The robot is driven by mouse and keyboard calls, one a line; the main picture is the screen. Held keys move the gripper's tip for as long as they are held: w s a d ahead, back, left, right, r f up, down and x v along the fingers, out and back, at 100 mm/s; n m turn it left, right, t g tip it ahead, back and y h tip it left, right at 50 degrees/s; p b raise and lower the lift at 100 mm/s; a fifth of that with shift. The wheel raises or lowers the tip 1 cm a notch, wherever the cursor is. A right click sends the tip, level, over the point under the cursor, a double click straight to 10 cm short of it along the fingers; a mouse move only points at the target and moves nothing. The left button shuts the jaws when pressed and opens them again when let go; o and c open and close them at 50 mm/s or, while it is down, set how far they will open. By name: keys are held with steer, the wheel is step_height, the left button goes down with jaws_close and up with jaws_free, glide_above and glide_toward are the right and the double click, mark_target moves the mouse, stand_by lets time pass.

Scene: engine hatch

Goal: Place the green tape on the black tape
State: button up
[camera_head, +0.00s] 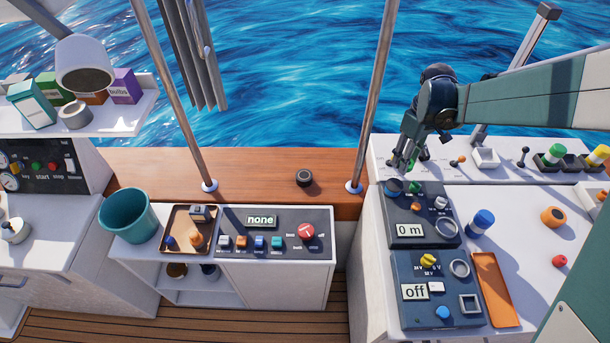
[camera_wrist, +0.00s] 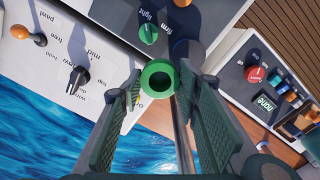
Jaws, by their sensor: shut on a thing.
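The green tape (camera_wrist: 157,64) is a small green ring seen end-on between the fingertips in the wrist view. My gripper (camera_wrist: 158,84) is shut on it, one dark green ribbed finger on each side. In the head view my gripper (camera_head: 406,160) hangs over the left end of the white console, and its fingers mostly hide the tape. The black tape (camera_head: 304,178) is a small dark roll lying flat on the wooden ledge, left of my gripper and apart from it. I cannot make out the black tape in the wrist view.
A metal pole (camera_head: 372,95) stands between the black tape and my gripper; another pole (camera_head: 174,95) rises farther left. Below the gripper is a panel (camera_head: 421,214) with knobs and a "0 m" display. The wooden ledge (camera_head: 255,168) is bare around the black tape.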

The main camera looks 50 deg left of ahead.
steer(key=s+a+m, duration=0.1)
steer(key=s+a, duration=0.9)
steer(key=a, duration=0.3)
steer(key=n+b, duration=0.6)
steer(key=n, duration=0.2)
glide_above(304, 175)
step_height(304, 175, down, 11)
steer(key=shift+f, duration=0.1)
steer(key=shift+f+b, duration=0.35)
steer(key=shift+f, duration=2.7)
steer(key=shift+f, duration=0.15)
steer(key=shift+f, duration=1.75)
steer(key=shift+f+b, duration=0.15)
steer(key=shift+b, duration=0.15)
